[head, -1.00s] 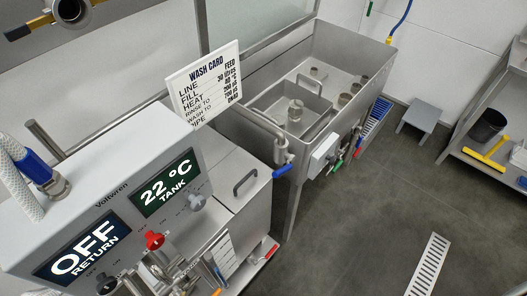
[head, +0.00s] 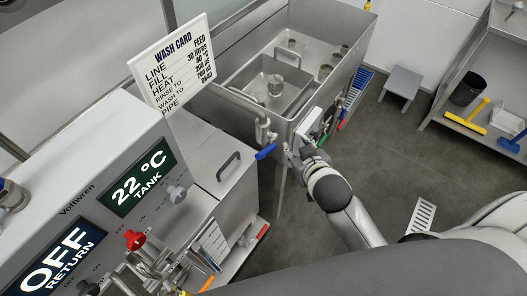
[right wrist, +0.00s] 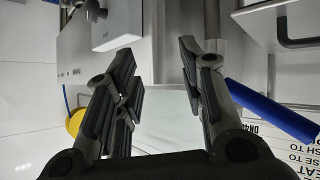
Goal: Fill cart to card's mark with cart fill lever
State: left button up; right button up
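The wash card (head: 177,68) stands behind the cart (head: 225,180) and reads FEED, 30 litres, 40 °C. A blue lever (head: 265,152) sits on a pipe at the cart's far end; I take it for the fill lever. My right gripper (head: 298,157) is just right of it, not holding it. In the right wrist view the right gripper (right wrist: 156,55) is open and empty. The blue lever (right wrist: 270,112) lies outside its right finger, partly hidden. A white scale with marks (head: 213,245) is on the cart's side.
The cart's panel reads OFF RETURN (head: 58,262) and 22 °C TANK (head: 138,178), with a red knob (head: 134,240) below. A steel sink (head: 325,50) stands behind. A grey stool (head: 400,85), black bucket (head: 467,88) and floor drain (head: 422,214) are at right. The middle floor is open.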

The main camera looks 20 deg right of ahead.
jog(key=w+a+r+n+t+y, duration=0.1)
jog(key=w+a+r+t+y, duration=0.15)
jog(key=r, duration=0.55)
jog(key=w+a+r+n+t+y, duration=0.1)
jog(key=w+r+t, duration=0.25)
jog(key=r, duration=0.35)
jog(key=w+a+r+n+t+y, duration=0.2)
jog(key=r+t, duration=0.1)
jog(key=r, duration=0.5)
jog(key=s+a+r+n+g+y, duration=0.3)
jog(key=a+r+n+g+y, duration=0.15)
jog(key=a+n+y, duration=0.3)
jog(key=s+a+r+n+g+y, duration=0.2)
jog(key=a+r+n+g+y, duration=0.3)
jog(key=n+y, duration=0.3)
jog(key=n+g+h, duration=0.4)
jog(key=g+h, duration=0.8)
jog(key=h, duration=0.3)
send_near(265, 151)
jog(key=shift+n+t, duration=0.25)
jog(key=p+x, duration=0.1)
jog(key=x, duration=0.9)
jog(key=shift+s+a+f+p, duration=0.15)
jog(key=shift+f+p, duration=0.25)
